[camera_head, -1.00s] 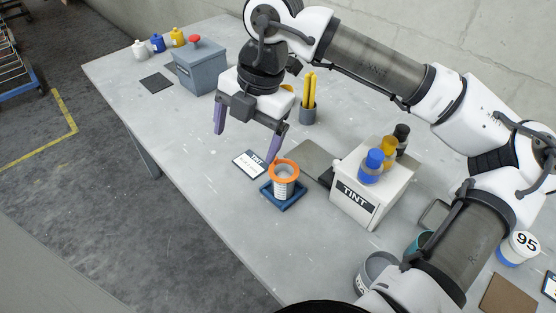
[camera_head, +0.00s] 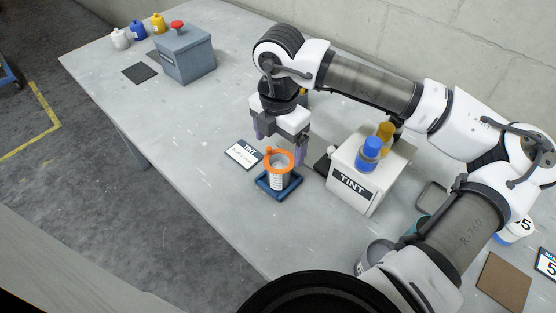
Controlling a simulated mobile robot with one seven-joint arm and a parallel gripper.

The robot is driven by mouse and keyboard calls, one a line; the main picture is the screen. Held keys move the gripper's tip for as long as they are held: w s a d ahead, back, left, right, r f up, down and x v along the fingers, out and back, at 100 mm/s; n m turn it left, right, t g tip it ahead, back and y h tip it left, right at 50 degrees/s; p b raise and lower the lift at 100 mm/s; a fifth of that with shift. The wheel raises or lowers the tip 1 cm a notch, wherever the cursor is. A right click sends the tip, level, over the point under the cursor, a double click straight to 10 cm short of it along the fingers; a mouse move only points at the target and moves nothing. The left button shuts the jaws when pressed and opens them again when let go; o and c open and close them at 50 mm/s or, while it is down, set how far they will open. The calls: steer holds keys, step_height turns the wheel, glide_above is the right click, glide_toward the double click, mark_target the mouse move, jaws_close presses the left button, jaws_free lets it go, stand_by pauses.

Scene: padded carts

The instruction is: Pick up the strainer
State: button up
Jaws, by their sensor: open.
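The strainer (camera_head: 279,157) has an orange ring rim with a small tab. It sits on top of a white marked cup (camera_head: 278,180), which stands in a blue square tray (camera_head: 264,189) on the grey table. My gripper (camera_head: 279,150) is open and empty, pointing down just behind and above the strainer. One purple finger shows to the left of the orange rim and the other to its right. The lower finger ends are partly hidden by the rim, and I cannot tell whether they touch it.
A white TINT box (camera_head: 352,187) with blue and yellow bottles stands close to the right. A label card (camera_head: 241,154) lies left of the tray. A grey box with a red knob (camera_head: 187,57) and several small bottles are at the far left. The table's left front is clear.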

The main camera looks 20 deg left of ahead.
mark_target(277, 157)
steer(key=shift+a+f+p, duration=0.15)
steer(key=shift+f+p, duration=0.8)
steer(key=shift+f, duration=1.6)
steer(key=c, duration=1)
